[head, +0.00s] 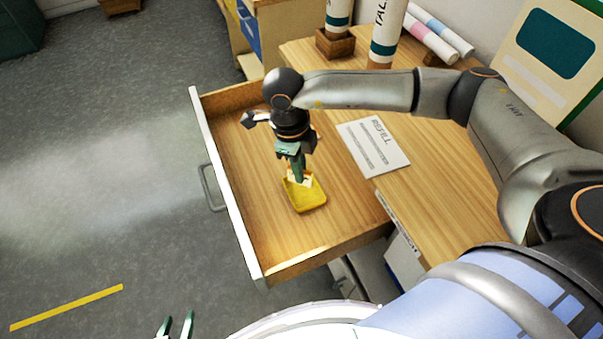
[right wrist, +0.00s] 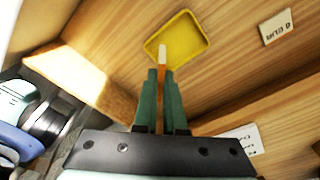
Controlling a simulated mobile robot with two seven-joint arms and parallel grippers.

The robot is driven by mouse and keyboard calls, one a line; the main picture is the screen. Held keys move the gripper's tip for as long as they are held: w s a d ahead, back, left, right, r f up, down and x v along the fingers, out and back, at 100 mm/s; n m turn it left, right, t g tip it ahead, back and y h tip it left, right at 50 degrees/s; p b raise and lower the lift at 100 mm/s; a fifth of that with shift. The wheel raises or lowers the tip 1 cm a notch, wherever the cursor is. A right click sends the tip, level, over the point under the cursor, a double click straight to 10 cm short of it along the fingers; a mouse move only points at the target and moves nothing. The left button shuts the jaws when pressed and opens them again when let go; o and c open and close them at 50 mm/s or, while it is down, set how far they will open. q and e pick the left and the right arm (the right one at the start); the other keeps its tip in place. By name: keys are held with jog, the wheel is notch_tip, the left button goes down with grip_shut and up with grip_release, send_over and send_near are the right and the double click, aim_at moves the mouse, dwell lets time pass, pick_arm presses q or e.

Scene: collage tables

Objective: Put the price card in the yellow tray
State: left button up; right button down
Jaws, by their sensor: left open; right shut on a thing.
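The price card, a small pale piece, shows at the fingertips in the head view (head: 303,181) and edge-on in the right wrist view (right wrist: 161,60). My right gripper (head: 297,173) is shut on it, pointing down into the open drawer. The yellow tray (head: 308,200) lies on the drawer floor just below the card; it also shows in the right wrist view (right wrist: 180,40). The card overlaps the tray's far edge in the head view; I cannot tell whether they touch. My left gripper (head: 176,325) is open and empty at the bottom edge, over the floor.
A white REFILL sheet (head: 374,147) lies on the desk (head: 435,190) to the right. Labelled tubes (head: 385,35) stand at the back. A small label (right wrist: 275,27) shows in the right wrist view.

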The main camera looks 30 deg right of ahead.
jog(key=w+f, duration=0.1)
jog(key=w+d+f, duration=0.1)
jog(key=f, duration=0.1)
jog(key=w+d+f, duration=0.1)
jog(key=f, duration=0.1)
jog(key=shift+w, duration=0.15)
jog(key=shift+w+d+f, duration=0.1)
jog(key=shift+w+f, duration=0.05)
jog(key=shift+f, duration=1.65)
jog(key=shift+f, duration=0.2)
jog(key=c, duration=1)
grip_release()
jog(key=shift+r, duration=0.1)
jog(key=shift+r, duration=0.1)
notch_tip(320, 180, up, 12)
jog(key=w+a, duration=0.1)
